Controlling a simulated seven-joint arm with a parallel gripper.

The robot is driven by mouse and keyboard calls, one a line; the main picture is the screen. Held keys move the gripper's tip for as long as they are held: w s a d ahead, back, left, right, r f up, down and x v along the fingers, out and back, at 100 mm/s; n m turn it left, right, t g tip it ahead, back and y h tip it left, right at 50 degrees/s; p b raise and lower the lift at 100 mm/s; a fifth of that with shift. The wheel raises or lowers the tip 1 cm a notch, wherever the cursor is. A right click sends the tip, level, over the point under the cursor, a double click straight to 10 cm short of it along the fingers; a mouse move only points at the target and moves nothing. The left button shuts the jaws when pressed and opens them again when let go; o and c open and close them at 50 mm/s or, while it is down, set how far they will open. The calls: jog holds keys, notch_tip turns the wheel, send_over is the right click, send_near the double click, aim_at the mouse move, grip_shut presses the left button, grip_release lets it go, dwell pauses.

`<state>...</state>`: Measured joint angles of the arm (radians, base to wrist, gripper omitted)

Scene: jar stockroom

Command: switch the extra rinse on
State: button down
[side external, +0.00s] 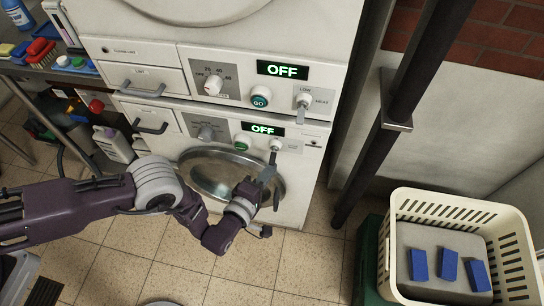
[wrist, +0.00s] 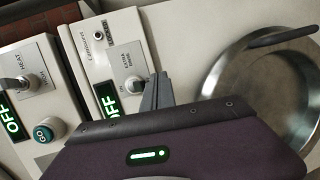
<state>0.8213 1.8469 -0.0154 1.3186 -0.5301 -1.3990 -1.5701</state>
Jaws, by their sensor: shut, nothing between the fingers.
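The extra rinse switch (wrist: 134,85) is a small metal knob with a lever on the lower machine's white panel, beside its label. In the side view this switch (side external: 275,145) is right of the lower display (side external: 263,129), which reads OFF in green; the display also shows in the wrist view (wrist: 108,99). My gripper (side external: 267,174) is shut and empty just below the switch, in front of the panel. In the wrist view my gripper's fingertips (wrist: 158,80) are right beside the switch. The fingers partly cover the lever, and I cannot tell whether they touch it.
The round door (side external: 222,176) of the lower machine is behind my gripper. The upper machine's panel has a GO button (side external: 260,97), a heat knob (side external: 304,101) and an OFF display (side external: 282,69). A cream basket (side external: 400,215) with blue blocks stands at the right, beyond a dark post (side external: 398,108).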

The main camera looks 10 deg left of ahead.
jog(key=shift+r, duration=1.35)
jog(key=f+v, duration=0.1)
jog(key=v, duration=0.8)
jog(key=shift+s, duration=0.5)
jog(key=shift+a, duration=0.1)
